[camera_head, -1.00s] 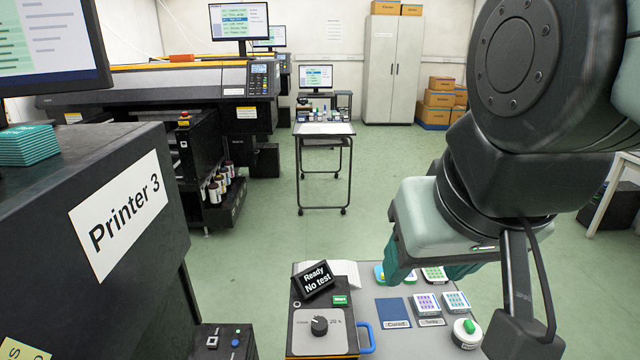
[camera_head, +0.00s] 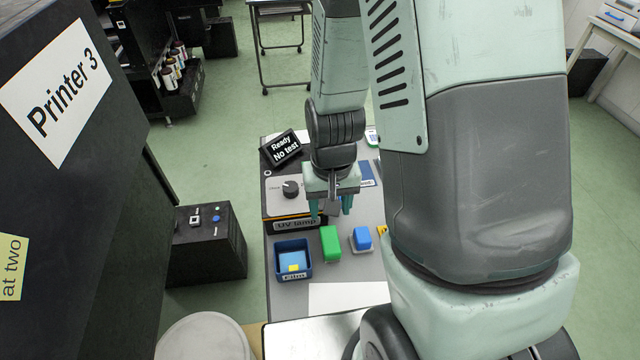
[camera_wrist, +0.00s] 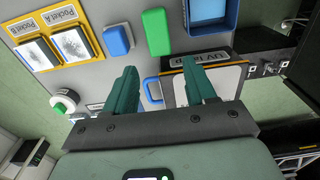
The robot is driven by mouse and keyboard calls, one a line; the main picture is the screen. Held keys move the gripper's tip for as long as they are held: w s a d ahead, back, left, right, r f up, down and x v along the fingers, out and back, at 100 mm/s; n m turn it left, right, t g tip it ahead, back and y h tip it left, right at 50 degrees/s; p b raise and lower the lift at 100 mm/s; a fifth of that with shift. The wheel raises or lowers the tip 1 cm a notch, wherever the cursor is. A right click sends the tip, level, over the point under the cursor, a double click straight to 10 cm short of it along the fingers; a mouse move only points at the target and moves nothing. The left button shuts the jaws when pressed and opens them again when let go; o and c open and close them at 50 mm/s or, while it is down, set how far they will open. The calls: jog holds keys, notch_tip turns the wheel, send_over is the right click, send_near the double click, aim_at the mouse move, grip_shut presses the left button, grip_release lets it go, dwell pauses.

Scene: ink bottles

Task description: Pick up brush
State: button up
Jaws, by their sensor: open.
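I cannot make out anything that is clearly a brush in either current view. My gripper (camera_head: 331,209) hangs over the bench next to the UV lamp box (camera_head: 290,188), its teal fingers apart and pointing down. In the wrist view, nothing shows held between the fingers of my gripper (camera_wrist: 160,85). A green block (camera_head: 330,244) and a blue block on a pale base (camera_head: 362,239) lie nearer the camera than the fingers. In the wrist view, the green block (camera_wrist: 157,32) and blue block (camera_wrist: 117,40) are ahead of the fingertips. My arm hides the bench's right side.
A dark blue tray marked "Film" (camera_head: 293,259) with a yellow piece inside sits left of the green block. The wrist view shows two framed cards (camera_wrist: 72,46) and a green button (camera_wrist: 63,107). Printer 3 (camera_head: 60,230) borders the left.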

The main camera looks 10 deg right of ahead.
send_over(330, 239)
jog(key=f, duration=0.6)
jog(key=shift+w+a+f, duration=0.1)
jog(key=shift+w+f, duration=0.15)
jog(key=shift+w, duration=0.05)
jog(key=shift+s+f, duration=0.15)
jog(key=shift+f, duration=1.25)
jog(key=shift+s+f, duration=0.15)
jog(key=shift+f, duration=1.25)
jog(key=c, duration=0.7)
jog(key=shift+c, duration=0.2)
jog(key=shift+r, duration=0.15)
notch_tip(330, 239, up, 10)
jog(key=shift+f, duration=0.1)
